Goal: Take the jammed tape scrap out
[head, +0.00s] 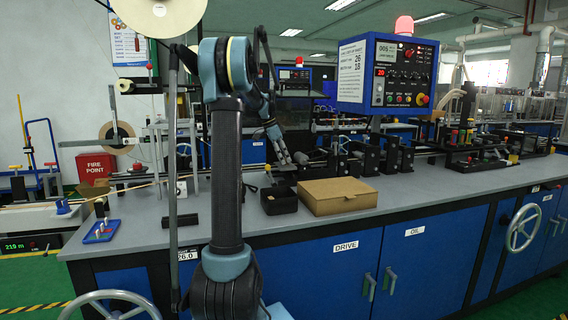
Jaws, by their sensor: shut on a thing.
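My gripper (284,158) is at the far end of my arm, low over the grey bench, just left of the black roller units. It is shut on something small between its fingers. At this size I cannot make out what it holds. I cannot pick out the tape scrap as a separate thing. The black roller units (365,158) stand in a row along the bench to the right of my gripper. My own arm hides part of the bench and line to the left of my gripper.
A small black open bin (279,201) and a closed cardboard box (340,197) stand in front of my gripper. A control panel (386,75) hangs above the bench at the right. A blue stand (102,231) is at the bench's left end. The right front benchtop is clear.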

